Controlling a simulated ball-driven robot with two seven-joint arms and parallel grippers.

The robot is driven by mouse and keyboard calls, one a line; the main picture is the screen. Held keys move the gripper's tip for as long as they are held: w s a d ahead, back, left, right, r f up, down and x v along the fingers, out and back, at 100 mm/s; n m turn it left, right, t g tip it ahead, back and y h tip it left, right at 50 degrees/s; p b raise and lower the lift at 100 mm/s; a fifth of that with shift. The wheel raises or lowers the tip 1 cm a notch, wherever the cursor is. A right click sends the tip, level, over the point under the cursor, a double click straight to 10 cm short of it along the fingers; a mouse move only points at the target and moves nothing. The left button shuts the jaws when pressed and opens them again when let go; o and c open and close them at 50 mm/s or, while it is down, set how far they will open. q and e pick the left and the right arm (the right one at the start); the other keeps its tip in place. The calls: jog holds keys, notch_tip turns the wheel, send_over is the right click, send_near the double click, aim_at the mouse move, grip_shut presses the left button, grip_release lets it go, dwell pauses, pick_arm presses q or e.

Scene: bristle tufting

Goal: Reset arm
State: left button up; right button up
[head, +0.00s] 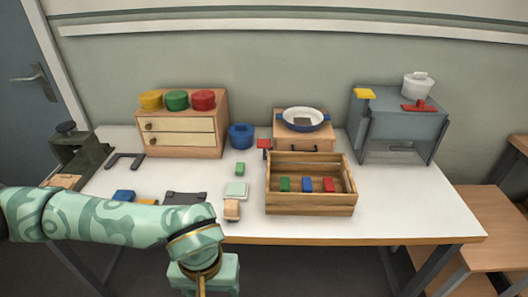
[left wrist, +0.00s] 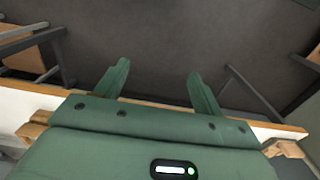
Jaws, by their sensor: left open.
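My left arm comes in from the left across the front of the table. It ends at my left gripper, whose housing shows at the bottom of the head view, in front of the table's front edge; its fingers are hidden there. In the left wrist view my left gripper (left wrist: 160,82) has its two green fingers wide apart with nothing between them. Beyond the fingers is dark floor (left wrist: 165,45). My right gripper is in neither view.
A white table (head: 400,212) carries a wooden crate (head: 310,204) with coloured blocks, a drawer box (head: 190,140), a blue pot (head: 241,136), a pan (head: 305,119) on a small cabinet and a grey box (head: 398,130). A peach block (head: 231,210) lies close to my arm. The right table area is clear.

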pick_arm(q)
jog(key=d+f+n+g+h, duration=0.1)
jog(key=d+n+g+h, duration=0.4)
jog(key=d+n+h, duration=0.8)
jog(key=w+d+f+n+t+h, duration=0.2)
jog(key=w+d+n+t+h, duration=0.15)
jog(key=w+n, duration=0.55)
jog(key=w+a+f+n+t+y, duration=0.1)
jog(key=a+f+n+t+y, duration=0.2)
jog(key=a+f+n+t, duration=0.55)
jog(key=w+a+f+n+t+y, duration=0.1)
jog(key=a+f+n+t+y, duration=0.2)
jog(key=f+n, duration=0.95)
jog(key=s+a+f+n+g+y, duration=0.3)
jog(key=s+a+f+n+y, duration=0.5)
jog(key=s+a+f+n, duration=0.75)
jog(key=s+a+f+n+g, duration=0.1)
jog(key=s+f+n+g, duration=0.1)
jog(key=s, duration=0.7)
jog(key=s+a+f+n+g+y, duration=0.1)
jog(key=s+n, duration=0.3)
jog(key=s, duration=0.5)
jog(key=s+a+f+n+g+y, duration=0.1)
jog(key=s+a+f+n+g, duration=0.1)
jog(key=s, duration=0.8)
jog(key=shift+a+f+n+g, duration=0.3)
jog(key=shift+f+n+g, duration=0.3)
jog(key=shift+f+n, duration=0.25)
